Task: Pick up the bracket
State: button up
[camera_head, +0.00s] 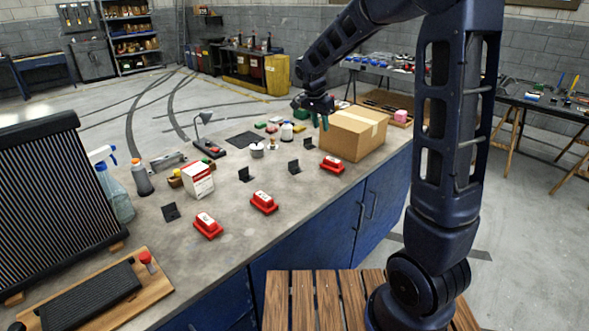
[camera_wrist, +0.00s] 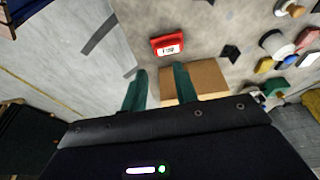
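Several small black angled brackets stand on the grey worktop: one at the front left (camera_head: 170,212), one near the middle (camera_head: 245,174), one right of it (camera_head: 294,167), and one near the cardboard box (camera_head: 308,142). Which one is meant, I cannot tell. In the wrist view, a dark bracket (camera_wrist: 231,52) shows right of my fingers. My gripper (camera_head: 318,120) is raised near the far end of the worktop, by the cardboard box (camera_head: 352,137). In the wrist view my gripper (camera_wrist: 160,70) has its two green fingers apart with nothing between them; the box (camera_wrist: 207,77) lies beyond them.
Red labelled blocks (camera_head: 263,203) line the front edge. A white box (camera_head: 198,180), a spray bottle (camera_head: 115,192), a radiator (camera_head: 55,190) and a wooden board (camera_head: 130,308) stand left. A desk lamp (camera_head: 206,130) and small items crowd the back. Bare worktop lies around the middle bracket.

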aim_at(293, 162)
jog(key=w+a+f+m+h, duration=0.1)
jog(key=w+a+f+m, duration=0.15)
jog(key=a+f, duration=0.4)
jog(key=w+a+f+m, duration=0.1)
jog(key=w+a+f, duration=0.35)
jog(key=a, duration=0.25)
jog(key=shift+n, duration=0.25)
jog(key=x, duration=0.6)
jog(key=shift+s+f, duration=0.15)
jog(key=shift+d+x, duration=0.2)
jog(key=shift+x, duration=1.1)
jog(key=shift+d+x, duration=0.2)
jog(key=shift+x, duration=1.05)
jog(key=shift+c, duration=0.4)
grip_shut()
